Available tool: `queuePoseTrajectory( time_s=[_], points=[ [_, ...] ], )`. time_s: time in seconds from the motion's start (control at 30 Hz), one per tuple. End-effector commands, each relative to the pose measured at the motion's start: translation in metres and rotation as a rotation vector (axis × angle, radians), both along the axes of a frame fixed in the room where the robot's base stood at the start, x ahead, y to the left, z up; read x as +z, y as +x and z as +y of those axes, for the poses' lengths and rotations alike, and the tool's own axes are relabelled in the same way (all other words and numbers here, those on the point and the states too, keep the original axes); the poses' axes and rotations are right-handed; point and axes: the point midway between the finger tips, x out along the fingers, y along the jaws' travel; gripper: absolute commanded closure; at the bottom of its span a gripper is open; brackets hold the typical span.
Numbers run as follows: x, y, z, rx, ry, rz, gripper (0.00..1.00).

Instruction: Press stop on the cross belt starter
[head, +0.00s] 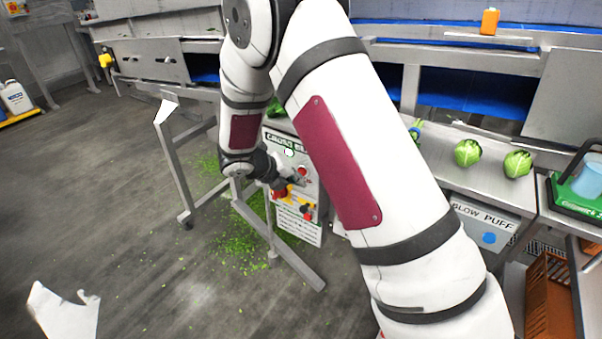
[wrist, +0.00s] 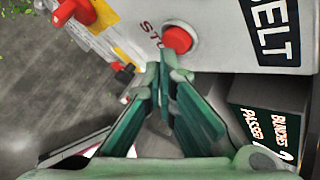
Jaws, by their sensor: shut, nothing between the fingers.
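The cross belt starter is a pale box (head: 309,190) in the middle of the head view, its top label partly readable. Its red stop button (wrist: 178,38) is in the upper middle of the wrist view, beside partly covered "STO" lettering; it also shows in the head view (head: 302,171). My gripper (wrist: 166,65) is shut and empty, its green fingertips just below the red button in the wrist view. I cannot tell whether they touch it. In the head view my gripper (head: 291,184) is in front of the box and hides part of its face.
A red knob on a yellow plate (wrist: 103,14) is left of the button. A dark "BUNCHES PASSED" box (wrist: 265,120) is at right. The "BLOW PUFF" box (head: 484,220), with a blue button, is under the bench with lettuces (head: 467,152). A metal frame (head: 172,165) stands left of the starter.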

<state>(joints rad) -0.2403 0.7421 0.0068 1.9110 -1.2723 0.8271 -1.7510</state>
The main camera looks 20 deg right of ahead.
Motion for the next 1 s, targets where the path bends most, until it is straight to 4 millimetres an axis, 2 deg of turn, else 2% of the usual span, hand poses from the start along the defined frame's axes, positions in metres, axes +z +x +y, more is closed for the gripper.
queuePoseTrajectory(
  time_s=[1.0],
  points=[
    [0.0000,0.0059,-0.0076,0.000,0.000,0.000,1.00]
  ],
)
